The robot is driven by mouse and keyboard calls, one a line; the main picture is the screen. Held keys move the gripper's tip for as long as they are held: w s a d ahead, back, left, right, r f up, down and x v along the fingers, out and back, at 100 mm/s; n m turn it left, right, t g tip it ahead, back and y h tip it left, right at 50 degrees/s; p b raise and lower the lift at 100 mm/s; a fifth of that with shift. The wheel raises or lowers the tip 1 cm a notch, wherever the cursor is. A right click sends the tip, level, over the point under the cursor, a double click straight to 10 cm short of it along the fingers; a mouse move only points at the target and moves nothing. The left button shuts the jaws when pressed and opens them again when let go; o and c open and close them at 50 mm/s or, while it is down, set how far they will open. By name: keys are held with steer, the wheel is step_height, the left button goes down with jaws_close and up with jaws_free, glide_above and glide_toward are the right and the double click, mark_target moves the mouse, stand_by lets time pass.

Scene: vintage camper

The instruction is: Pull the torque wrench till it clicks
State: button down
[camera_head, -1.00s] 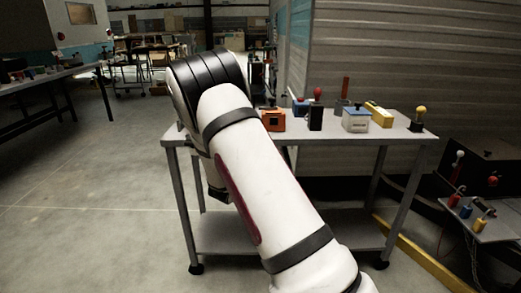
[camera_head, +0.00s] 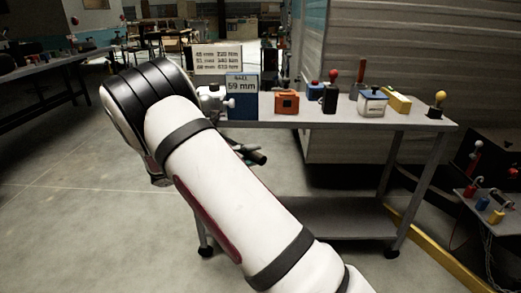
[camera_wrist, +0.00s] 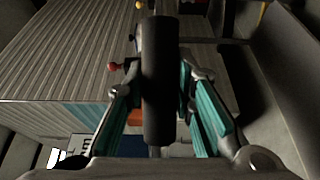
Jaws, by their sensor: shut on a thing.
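My gripper (camera_wrist: 160,110) shows in the wrist view with its two teal-padded fingers on either side of a thick dark cylinder, the torque wrench handle (camera_wrist: 161,60). The gripper is shut on this handle. In the head view my white arm hides most of the gripper and of the wrench; a dark handle end (camera_head: 257,157) pokes out to the right of the arm, just below the table's front edge. The wrench's head and any scale on it are hidden or too dark to make out.
A grey wheeled table (camera_head: 330,124) carries an orange box (camera_head: 287,103), a blue-and-white box (camera_head: 372,102), a yellow block (camera_head: 396,100) and knobbed items. A blue sign (camera_head: 242,96) reads 59 mm. A small side stand (camera_head: 490,205) is at right. Open floor lies left.

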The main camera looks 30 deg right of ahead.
steer(key=shift+s+a+m+g, duration=0.1)
steer(key=shift+a+m+g, duration=0.5)
steer(key=shift+a, duration=0.55)
steer(key=c, duration=1.3)
jaws_free()
steer(key=shift+c, duration=0.2)
steer(key=v, duration=1.2)
steer(key=shift+r, duration=0.1)
